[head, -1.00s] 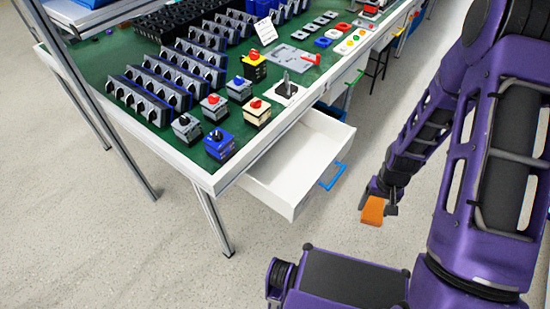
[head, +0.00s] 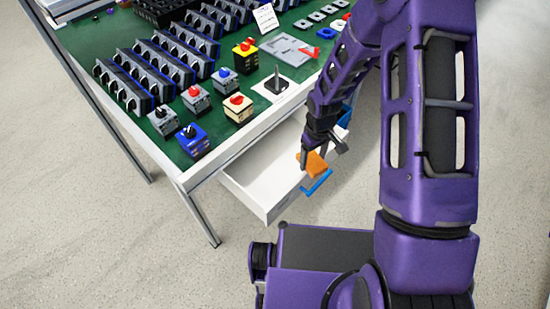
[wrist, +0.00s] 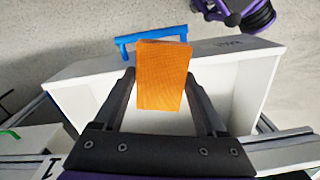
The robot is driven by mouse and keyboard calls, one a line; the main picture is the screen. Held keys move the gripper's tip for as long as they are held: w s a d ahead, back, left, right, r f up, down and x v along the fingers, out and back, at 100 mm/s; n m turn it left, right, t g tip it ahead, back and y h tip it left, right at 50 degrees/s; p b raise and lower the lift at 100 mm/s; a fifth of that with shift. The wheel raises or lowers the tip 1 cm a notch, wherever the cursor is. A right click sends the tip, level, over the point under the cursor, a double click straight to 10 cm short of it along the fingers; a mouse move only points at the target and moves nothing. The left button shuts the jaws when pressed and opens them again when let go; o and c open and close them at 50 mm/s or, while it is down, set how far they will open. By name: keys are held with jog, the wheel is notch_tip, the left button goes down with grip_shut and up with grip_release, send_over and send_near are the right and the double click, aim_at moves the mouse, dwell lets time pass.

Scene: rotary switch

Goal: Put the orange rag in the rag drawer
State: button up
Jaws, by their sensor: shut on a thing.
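The orange rag (head: 313,165) is a small folded block held between the fingers of my gripper (head: 322,158). In the wrist view the rag (wrist: 163,80) sits upright between the two dark fingertips of my gripper (wrist: 160,76). The white drawer (head: 262,185) is pulled out from the table and open. Its blue handle (head: 320,182) is partly behind the rag in the head view. In the wrist view the rag appears over the drawer's front part, with the front panel (wrist: 235,65) and blue handle (wrist: 128,42) beyond it. The drawer floor looks empty where visible.
The green-topped table (head: 100,50) carries several rotary switches, including a blue one (head: 194,140) and a grey one with a red knob (head: 195,98) near the edge. Part of my arm hides the table's right side. The floor (head: 100,240) left of the drawer is clear.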

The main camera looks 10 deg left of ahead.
jog(key=w+a+r+n, duration=0.2)
jog(key=w+a+n, duration=0.3)
jog(key=n, duration=0.1)
jog(key=n+b, duration=0.1)
jog(key=b, duration=0.4)
send_over(290, 170)
notch_tip(290, 170, down, 11)
jog(key=shift+d+f, duration=0.1)
jog(key=shift+f, duration=1.9)
jog(key=shift+f, duration=0.15)
jog(key=o, duration=1.5)
notch_tip(290, 170, up, 12)
jog(key=shift+r+p, duration=0.15)
jog(key=shift+p, duration=0.7)
